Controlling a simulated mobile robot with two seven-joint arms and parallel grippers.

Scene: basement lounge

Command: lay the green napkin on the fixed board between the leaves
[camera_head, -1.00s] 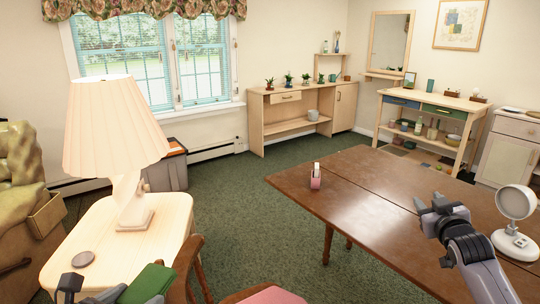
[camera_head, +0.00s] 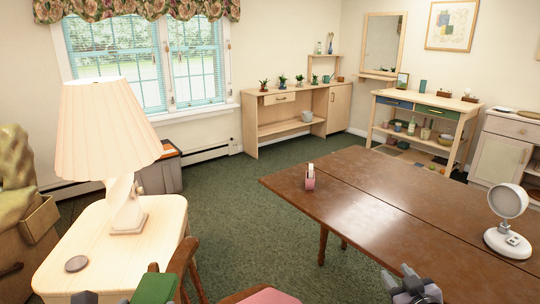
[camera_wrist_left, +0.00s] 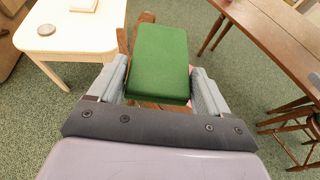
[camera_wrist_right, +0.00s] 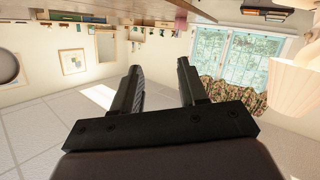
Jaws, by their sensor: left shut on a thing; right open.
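The folded green napkin (camera_wrist_left: 161,62) is a thick rectangular pad. My left gripper (camera_wrist_left: 160,88) is shut on it, one finger on each side, and holds it in the air by the pale side table. In the head view the napkin (camera_head: 154,288) shows at the bottom left. The brown wooden table (camera_head: 400,200) is on the right, with a seam line running along its top. Which part is the fixed board is hard to tell. My right gripper (camera_wrist_right: 158,85) is open and empty; in the head view it (camera_head: 412,284) shows at the bottom, by the table's near edge.
A pink and white object (camera_head: 310,178) stands near the table's left edge, and a white round-headed lamp (camera_head: 508,225) at its right. The pale side table (camera_head: 60,240) carries a pleated lamp (camera_head: 108,130) and a round disc (camera_head: 76,263). A wooden chair (camera_head: 183,262) stands between the tables. The brown tabletop's middle is clear.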

